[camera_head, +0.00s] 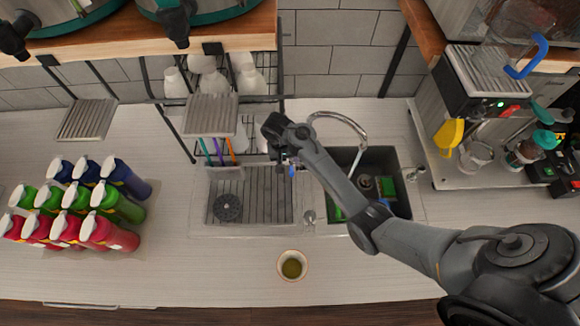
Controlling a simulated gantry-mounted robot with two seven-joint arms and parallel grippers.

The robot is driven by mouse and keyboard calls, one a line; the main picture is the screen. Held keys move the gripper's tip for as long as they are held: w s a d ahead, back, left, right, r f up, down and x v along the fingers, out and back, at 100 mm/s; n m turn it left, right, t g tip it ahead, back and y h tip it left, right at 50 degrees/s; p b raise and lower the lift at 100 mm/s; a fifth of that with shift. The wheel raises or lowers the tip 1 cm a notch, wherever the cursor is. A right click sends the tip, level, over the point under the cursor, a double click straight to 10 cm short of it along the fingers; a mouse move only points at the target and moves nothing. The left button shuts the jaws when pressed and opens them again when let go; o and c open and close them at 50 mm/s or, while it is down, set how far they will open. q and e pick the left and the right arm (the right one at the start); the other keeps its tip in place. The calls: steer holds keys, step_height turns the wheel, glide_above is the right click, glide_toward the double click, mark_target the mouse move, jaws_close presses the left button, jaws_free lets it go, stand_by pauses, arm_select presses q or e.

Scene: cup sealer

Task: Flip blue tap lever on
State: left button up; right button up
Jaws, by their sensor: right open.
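A silver curved tap (340,118) arches over the sink (398,190) at the centre right. A small blue piece (292,171) shows at the fingertip end of my right gripper (286,162); it is too small to tell whether it is the tap lever or whether the fingers touch it. My right gripper is open, above the back right of the drain tray, left of the tap. My right arm covers part of the tap and sink. My left gripper is not in view.
A ribbed drain tray (250,205) lies left of the sink. A small cup (292,265) with greenish contents stands in front. Several coloured bottles (105,205) stand at the left. A blue curved handle (527,58) is at the upper right. The front counter is mostly clear.

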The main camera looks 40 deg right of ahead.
mark_target(291, 169)
steer(key=shift+s+d+f+p, duration=0.1)
steer(key=shift+d+f, duration=0.05)
steer(key=shift+f, duration=0.8)
steer(key=shift+s+d+f+p, duration=0.1)
steer(key=shift+d+f, duration=0.05)
steer(key=shift+f, duration=0.8)
steer(key=shift+s+d+f+p, duration=0.1)
steer(key=shift+d+f, duration=0.05)
steer(key=shift+f, duration=0.8)
steer(key=shift+c, duration=0.2)
jaws_close()
